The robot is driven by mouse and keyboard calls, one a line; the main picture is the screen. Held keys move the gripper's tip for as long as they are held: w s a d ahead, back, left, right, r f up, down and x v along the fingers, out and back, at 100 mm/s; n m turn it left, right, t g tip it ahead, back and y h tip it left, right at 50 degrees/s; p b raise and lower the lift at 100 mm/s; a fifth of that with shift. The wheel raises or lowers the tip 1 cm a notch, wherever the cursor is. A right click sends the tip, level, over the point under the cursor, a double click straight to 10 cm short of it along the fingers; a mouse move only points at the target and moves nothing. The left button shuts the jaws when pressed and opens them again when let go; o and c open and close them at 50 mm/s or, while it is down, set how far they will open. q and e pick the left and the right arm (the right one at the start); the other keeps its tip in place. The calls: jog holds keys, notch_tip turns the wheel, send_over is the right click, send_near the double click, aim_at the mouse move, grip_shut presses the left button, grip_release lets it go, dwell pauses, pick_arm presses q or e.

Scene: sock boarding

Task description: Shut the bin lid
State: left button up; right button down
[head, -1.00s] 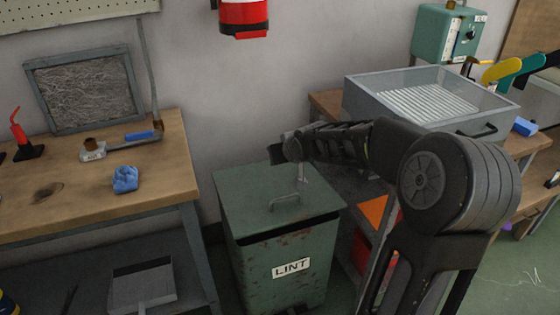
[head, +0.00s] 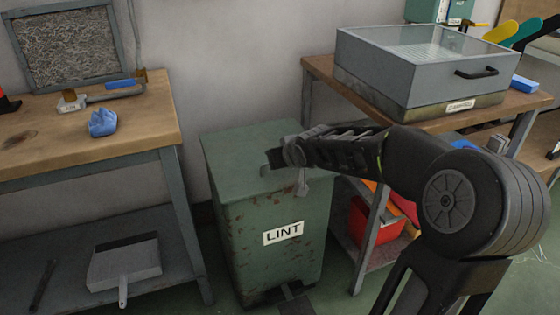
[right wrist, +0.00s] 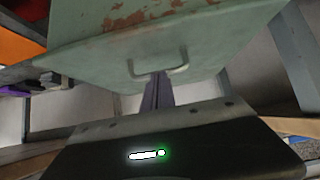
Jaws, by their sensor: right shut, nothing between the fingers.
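The green metal lint bin (head: 285,250) stands on the floor between the bench and the table in the head view. Its lid (head: 235,155) lies flat across the top, and I see no clear gap under its front edge. My right gripper (head: 302,188) is shut and empty, pointing down at the front right part of the lid. In the right wrist view its fingers (right wrist: 157,92) are close to the lid's handle (right wrist: 158,70); I cannot tell whether they touch. In the head view my arm hides the handle. My left gripper is not in view.
A wooden bench (head: 90,140) stands left of the bin, with a blue crumpled cloth (head: 103,122) on it and a dustpan (head: 125,262) on its lower shelf. At right a table carries a grey glass-topped box (head: 400,75). A red bin (head: 372,228) sits below.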

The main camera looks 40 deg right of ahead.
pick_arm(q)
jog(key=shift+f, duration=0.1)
pick_arm(e)
jog(key=shift+s+f+g, duration=0.15)
jog(key=shift+s+f, duration=0.1)
jog(key=shift+f, duration=0.3)
jog(key=shift+s+f+g, duration=0.15)
jog(key=shift+s+f, duration=0.05)
jog(key=shift+f, duration=0.35)
jog(key=r+p, duration=0.1)
jog(key=r, duration=0.1)
jog(key=w+r+p, duration=0.1)
jog(key=r+p, duration=0.1)
jog(key=r, duration=0.1)
jog(key=shift+w+d+r, duration=0.2)
jog(key=shift+w+r, duration=0.05)
jog(key=shift+r, duration=0.1)
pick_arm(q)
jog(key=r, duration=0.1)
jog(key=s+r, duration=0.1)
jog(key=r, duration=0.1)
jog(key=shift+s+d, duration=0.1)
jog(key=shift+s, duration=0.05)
pick_arm(e)
jog(key=s+a+f, duration=0.1)
jog(key=s+a, duration=0.2)
jog(key=s, duration=0.6)
jog(key=shift+s, duration=0.2)
